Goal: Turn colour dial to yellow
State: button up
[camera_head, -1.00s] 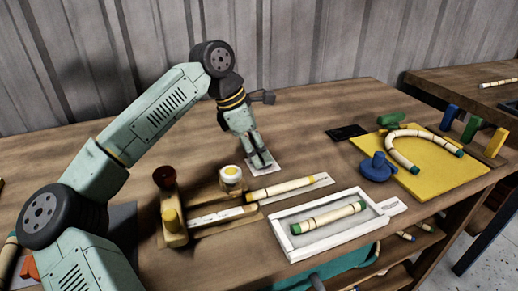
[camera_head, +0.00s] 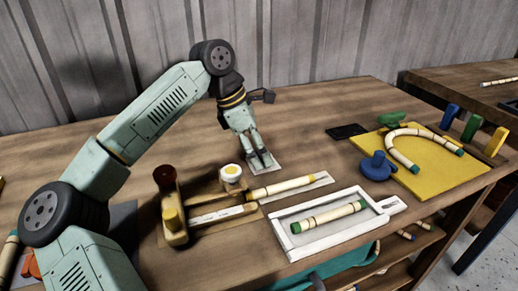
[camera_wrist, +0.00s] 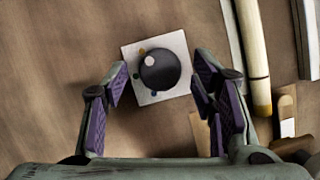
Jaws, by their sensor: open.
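The colour dial is a dark round knob (camera_wrist: 160,70) on a white square plate (camera_wrist: 176,42). In the wrist view a pale spot sits on the knob's upper left, in line with a yellow mark (camera_wrist: 141,51) on the plate. A green mark (camera_wrist: 136,75) and a blue mark (camera_wrist: 153,93) lie at the left and below. My gripper (camera_wrist: 159,82) is open, with one finger on each side of the knob and visible gaps to it. In the head view my gripper (camera_head: 261,159) is over the plate (camera_head: 274,167) and hides the knob.
A wooden fixture (camera_head: 174,222) and a rattan pole (camera_head: 280,189) lie in front of the dial. A white tray (camera_head: 285,242) holds a green-ended pole (camera_head: 325,217). A blue knob-like piece (camera_head: 377,167) stands by a yellow board (camera_head: 440,180). The table behind the dial is clear.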

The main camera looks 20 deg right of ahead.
jog(key=shift+r, duration=0.1)
jog(key=v, duration=1.2)
jog(key=shift+s, duration=0.1)
